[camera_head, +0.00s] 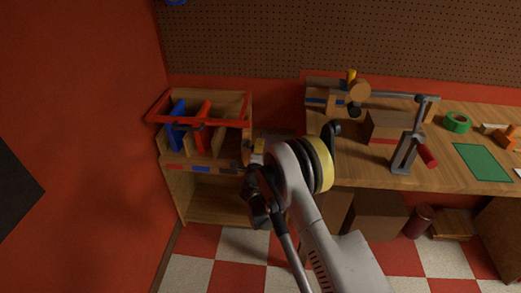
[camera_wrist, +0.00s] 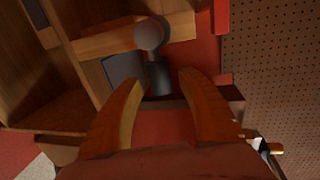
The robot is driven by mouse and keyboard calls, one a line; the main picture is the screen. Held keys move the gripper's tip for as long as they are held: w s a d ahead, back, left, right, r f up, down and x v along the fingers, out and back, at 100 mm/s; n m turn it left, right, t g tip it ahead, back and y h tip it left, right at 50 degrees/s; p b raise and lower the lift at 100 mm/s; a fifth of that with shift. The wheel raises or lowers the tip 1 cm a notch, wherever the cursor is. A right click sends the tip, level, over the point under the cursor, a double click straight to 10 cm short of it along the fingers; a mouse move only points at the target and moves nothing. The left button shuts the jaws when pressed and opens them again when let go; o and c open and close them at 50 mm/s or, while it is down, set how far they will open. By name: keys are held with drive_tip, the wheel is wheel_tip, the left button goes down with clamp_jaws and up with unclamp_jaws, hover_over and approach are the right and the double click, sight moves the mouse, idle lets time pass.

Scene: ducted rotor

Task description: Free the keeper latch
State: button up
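No part is marked as the keeper latch, and I cannot tell for certain which it is. In the wrist view a grey ball knob (camera_wrist: 149,34) stands on a dark post (camera_wrist: 158,78), with a dark grey plate (camera_wrist: 124,70) beside it. My gripper (camera_wrist: 162,80) has its two orange-brown fingers spread, with the post between or just beyond the tips. Contact cannot be told. In the head view my gripper (camera_head: 254,155) is at the right side of the wooden rack (camera_head: 202,165); my arm hides much of that area.
A red frame (camera_head: 198,121) tops the rack, with blue (camera_head: 176,122) and red (camera_head: 200,126) panels inside. To the right, the workbench (camera_head: 355,176) carries a jointed grey stand (camera_head: 405,150), green ring (camera_head: 457,123) and green mat (camera_head: 482,161). A pegboard (camera_head: 330,40) is behind.

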drive_tip(key=v, duration=0.7)
drive_tip(key=shift+s, duration=0.25)
drive_tip(key=shift+r, duration=0.2)
drive_tip(key=s+d+r+n+g+h, duration=0.15)
drive_tip(key=s+d+r+n, duration=0.25)
drive_tip(key=d+r, duration=0.5)
drive_tip(key=s+d+r+n+g, duration=0.35)
drive_tip(key=d+r, duration=0.35)
drive_tip(key=r, duration=0.4)
drive_tip(key=s+d+n+g+y, duration=0.1)
drive_tip(key=s+d+n, duration=0.1)
drive_tip(key=s, duration=0.8)
drive_tip(key=s+d+r+n+g, duration=0.1)
drive_tip(key=s+n, duration=0.4)
drive_tip(key=s, duration=0.5)
drive_tip(key=s+d+r+n+g+y, duration=0.1)
drive_tip(key=s+d+n, duration=0.2)
drive_tip(key=s, duration=0.8)
drive_tip(key=shift+d+n+g+y, duration=0.25)
drive_tip(key=shift+n+g+y, duration=0.15)
drive_tip(key=shift+n, duration=0.35)
